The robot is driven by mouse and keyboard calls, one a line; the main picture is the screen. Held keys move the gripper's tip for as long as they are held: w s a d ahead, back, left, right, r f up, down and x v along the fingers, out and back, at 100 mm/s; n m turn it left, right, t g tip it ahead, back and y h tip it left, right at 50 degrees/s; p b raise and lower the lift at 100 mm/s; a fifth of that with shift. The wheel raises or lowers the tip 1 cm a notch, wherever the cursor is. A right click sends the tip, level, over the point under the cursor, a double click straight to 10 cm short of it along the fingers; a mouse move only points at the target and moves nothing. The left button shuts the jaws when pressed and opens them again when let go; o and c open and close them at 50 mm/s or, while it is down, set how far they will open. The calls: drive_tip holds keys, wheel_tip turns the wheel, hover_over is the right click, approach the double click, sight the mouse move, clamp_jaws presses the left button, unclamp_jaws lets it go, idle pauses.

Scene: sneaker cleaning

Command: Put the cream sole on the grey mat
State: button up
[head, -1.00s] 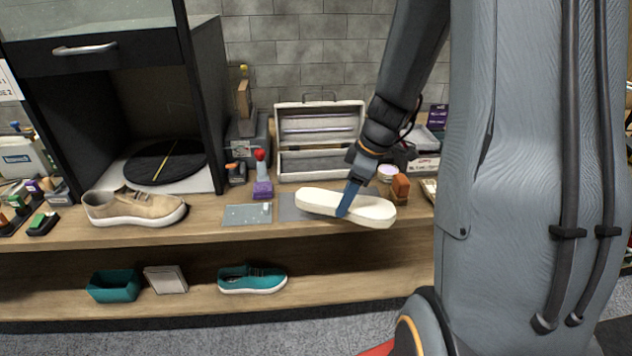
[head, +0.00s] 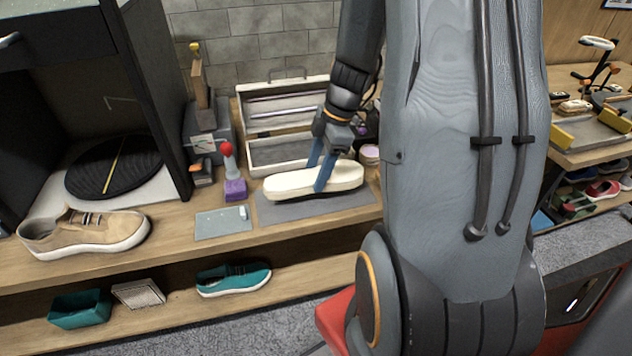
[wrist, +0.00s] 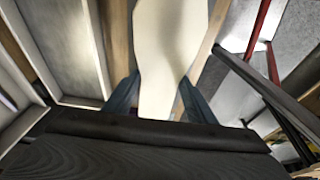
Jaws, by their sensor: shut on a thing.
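The cream sole (head: 290,183) lies lengthwise over the grey mat (head: 335,203) on the wooden bench, in the head view. I cannot tell whether it touches the mat or is held just above it. My gripper (head: 323,182) is shut on the sole near its middle, with one blue finger on each side. In the wrist view the cream sole (wrist: 170,55) runs up the middle between the two blue fingers (wrist: 160,98). The sole hides the back part of the mat.
A lighter grey plate (head: 222,223) and a purple block with a red-topped tool (head: 235,190) are left of the mat. An open toolbox (head: 280,152) stands behind. A tan sneaker (head: 85,235) is at the left; a teal shoe (head: 233,281) is on the lower shelf.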

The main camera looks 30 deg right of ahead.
drive_tip(key=shift+f+p, duration=0.4)
drive_tip(key=shift+f, duration=1.7)
drive_tip(key=shift+f, duration=0.15)
drive_tip(key=o, duration=1.2)
drive_tip(key=shift+c, duration=0.2)
